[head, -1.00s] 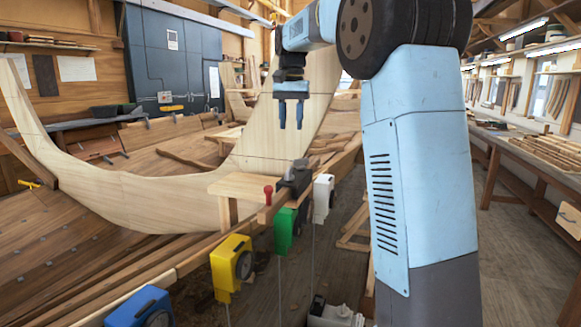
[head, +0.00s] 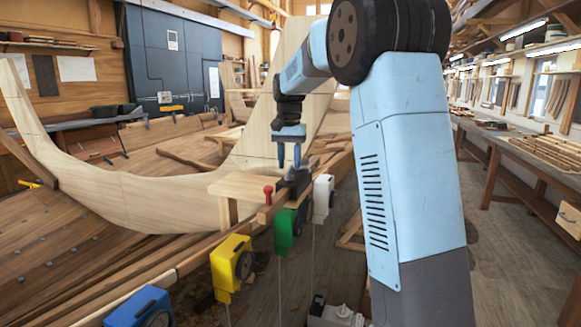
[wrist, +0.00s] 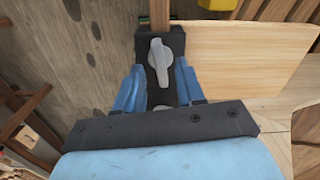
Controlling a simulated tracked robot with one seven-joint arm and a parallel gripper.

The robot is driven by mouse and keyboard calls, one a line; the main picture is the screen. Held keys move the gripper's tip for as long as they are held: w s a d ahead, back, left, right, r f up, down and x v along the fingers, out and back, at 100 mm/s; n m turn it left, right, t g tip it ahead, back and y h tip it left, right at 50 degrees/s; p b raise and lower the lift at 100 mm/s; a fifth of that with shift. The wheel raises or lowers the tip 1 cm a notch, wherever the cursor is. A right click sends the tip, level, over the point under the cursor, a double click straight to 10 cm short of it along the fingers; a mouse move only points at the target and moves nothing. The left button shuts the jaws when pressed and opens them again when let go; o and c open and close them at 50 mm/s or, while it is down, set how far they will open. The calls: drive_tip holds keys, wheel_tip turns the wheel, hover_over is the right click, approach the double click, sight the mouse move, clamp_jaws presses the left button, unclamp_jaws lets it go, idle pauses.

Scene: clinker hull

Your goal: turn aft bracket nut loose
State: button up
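The bracket (wrist: 174,43) is a black block on a wooden rail, with a pale grey wing nut (wrist: 160,62) on top. The nut's long wing runs roughly along the picture's vertical, slightly tilted. In the head view the dark bracket (head: 299,176) sits near the rail's far end, partly hidden by my fingers. My gripper (head: 289,166) points down just above it. In the wrist view my gripper (wrist: 161,72) is open, its blue fingers on either side of the bracket and nut, with gaps beside the nut. I cannot tell whether the fingertips reach the nut's height.
Green (head: 284,231), white (head: 322,198), yellow (head: 231,265) and blue (head: 140,308) boxes hang along the rail. A red knob (head: 268,193) stands left of the bracket. A pale board (head: 240,184) lies beside it, and the curved hull timber (head: 130,205) is behind.

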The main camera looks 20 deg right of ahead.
drive_tip(key=shift+f, duration=1)
drive_tip(key=shift+c, duration=0.4)
